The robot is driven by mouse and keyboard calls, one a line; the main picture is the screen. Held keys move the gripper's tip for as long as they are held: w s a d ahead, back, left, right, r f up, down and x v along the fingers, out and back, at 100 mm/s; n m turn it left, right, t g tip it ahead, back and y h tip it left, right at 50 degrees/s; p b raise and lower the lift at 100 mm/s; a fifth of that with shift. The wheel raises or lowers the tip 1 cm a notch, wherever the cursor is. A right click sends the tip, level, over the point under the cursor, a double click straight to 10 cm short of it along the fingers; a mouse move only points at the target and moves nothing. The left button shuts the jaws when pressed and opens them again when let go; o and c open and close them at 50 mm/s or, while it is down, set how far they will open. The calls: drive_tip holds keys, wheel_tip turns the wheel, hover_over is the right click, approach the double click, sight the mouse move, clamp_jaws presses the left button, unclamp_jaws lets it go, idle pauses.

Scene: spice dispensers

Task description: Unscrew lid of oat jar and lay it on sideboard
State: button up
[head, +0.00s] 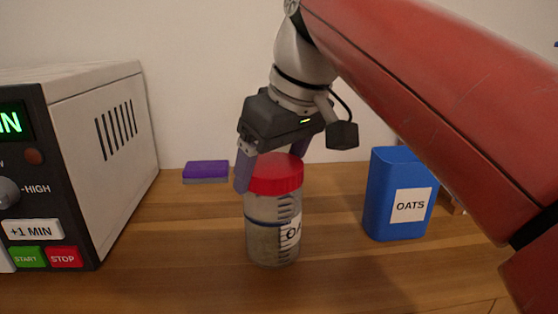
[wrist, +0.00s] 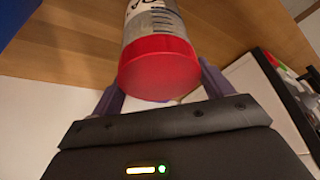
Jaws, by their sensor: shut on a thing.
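The oat jar (head: 262,235) stands upright on the wooden sideboard (head: 190,245). It is clear plastic with a partly visible label and contents low inside. Its red lid (head: 275,175) sits on top of the jar. My gripper (head: 272,170) comes down from above with purple fingers on both sides of the lid, shut on it. In the wrist view the red lid (wrist: 158,72) faces the camera between the fingers, with the jar body (wrist: 150,22) beyond it. The right finger is partly hidden behind the lid in the head view.
A microwave (head: 80,150) stands at the left. A blue container labelled OATS (head: 390,210) stands to the right of the jar, near my red arm. A purple and grey sponge (head: 206,171) lies at the back wall. The sideboard between microwave and jar is clear.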

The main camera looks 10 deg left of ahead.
drive_tip(key=n+g, duration=0.1)
drive_tip(key=n, duration=0.2)
drive_tip(key=shift+r+p, duration=0.1)
drive_tip(key=shift+p, duration=0.2)
drive_tip(key=n+g, duration=0.1)
drive_tip(key=n, duration=0.2)
drive_tip(key=shift+y, duration=0.4)
drive_tip(key=o, duration=0.8)
drive_tip(key=shift+o, duration=0.2)
